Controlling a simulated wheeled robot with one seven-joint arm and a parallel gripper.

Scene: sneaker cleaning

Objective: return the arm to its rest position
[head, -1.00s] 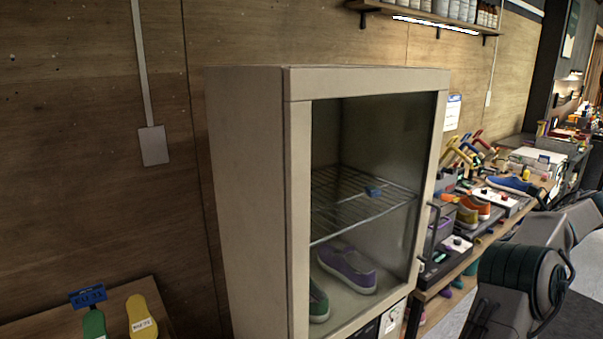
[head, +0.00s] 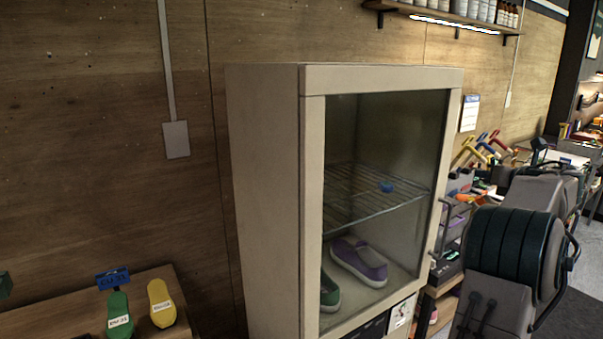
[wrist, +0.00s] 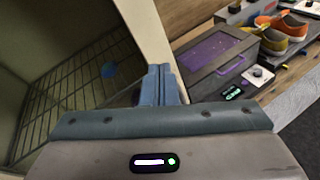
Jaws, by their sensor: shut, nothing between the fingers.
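My gripper (wrist: 160,86) shows in the wrist view with its two blue-grey fingers together, shut and empty. It is in front of the cabinet's door frame, with the cabinet's wire shelf (wrist: 75,95) to its left. In the head view part of my arm (head: 515,245) stands at the right, right of the cabinet (head: 265,190); the gripper itself cannot be made out there. Inside the cabinet a purple shoe (head: 359,262) and a green shoe (head: 329,292) sit on the floor below the shelf. A small blue thing (head: 386,186) shows at the shelf.
A workbench beyond the cabinet holds a grey case (wrist: 208,58), an orange shoe (wrist: 289,26) and tools (head: 478,148). A low table at the left holds green (head: 118,312) and yellow (head: 161,303) shoe forms. A wall shelf with bottles (head: 480,10) is above.

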